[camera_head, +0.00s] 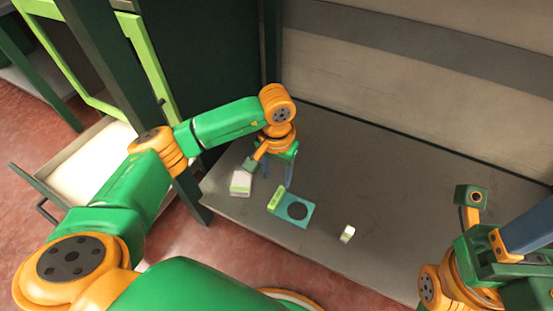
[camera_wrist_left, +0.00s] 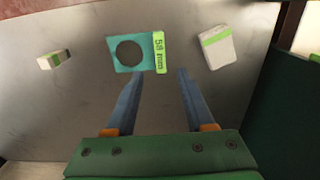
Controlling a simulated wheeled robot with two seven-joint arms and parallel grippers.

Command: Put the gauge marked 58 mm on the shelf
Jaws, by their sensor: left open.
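The gauge is a teal plate with a round dark hole and a light green label; it lies flat on the grey table in the head view (camera_head: 284,207). In the left wrist view the gauge (camera_wrist_left: 149,62) shows its label reading 58 mm. My left gripper (camera_head: 278,178) is open and empty beside the gauge's label side. In the left wrist view its two blue fingertips (camera_wrist_left: 160,73) point at the label end, with nothing between them. My right gripper (camera_head: 510,240) is partly in view at the right; its jaw opening is unclear. I cannot clearly identify the shelf.
A white and green box (camera_head: 240,183) lies left of the gauge, close to my left gripper. A smaller white and green block (camera_head: 347,234) lies to the right. A white-bottomed tray (camera_head: 88,160) stands left, beyond a dark post. The table's back right is clear.

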